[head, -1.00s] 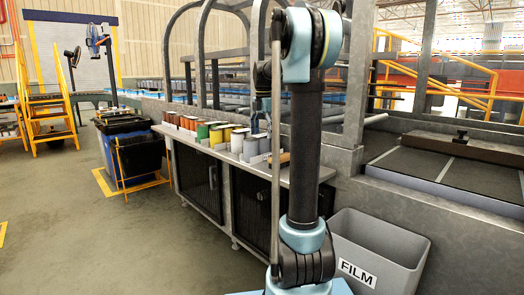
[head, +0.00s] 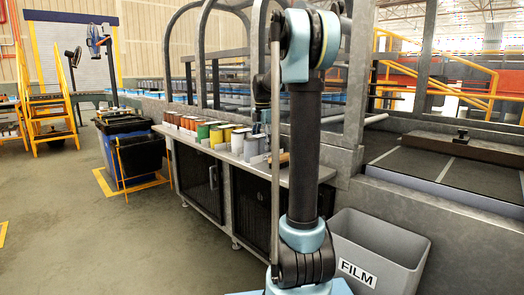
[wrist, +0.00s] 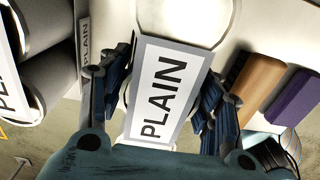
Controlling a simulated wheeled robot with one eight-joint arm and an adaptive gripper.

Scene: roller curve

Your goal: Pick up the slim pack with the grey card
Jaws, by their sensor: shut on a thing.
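A slim pack with a grey-edged card (wrist: 163,92) reading PLAIN sits between the fingers of my gripper (wrist: 170,85) in the wrist view. The fingers are shut on it from both sides. The pack's body is mostly hidden behind the card. In the head view, my gripper (head: 266,128) is low over the counter among the grey packs (head: 238,142), partly hidden by my own arm. I cannot tell there whether the pack touches the counter.
A brown block (wrist: 258,82) and a purple block (wrist: 295,105) are on the right. Several coloured packs (head: 202,131) line the counter (head: 305,178). A grey FILM bin (head: 400,255) stands in front.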

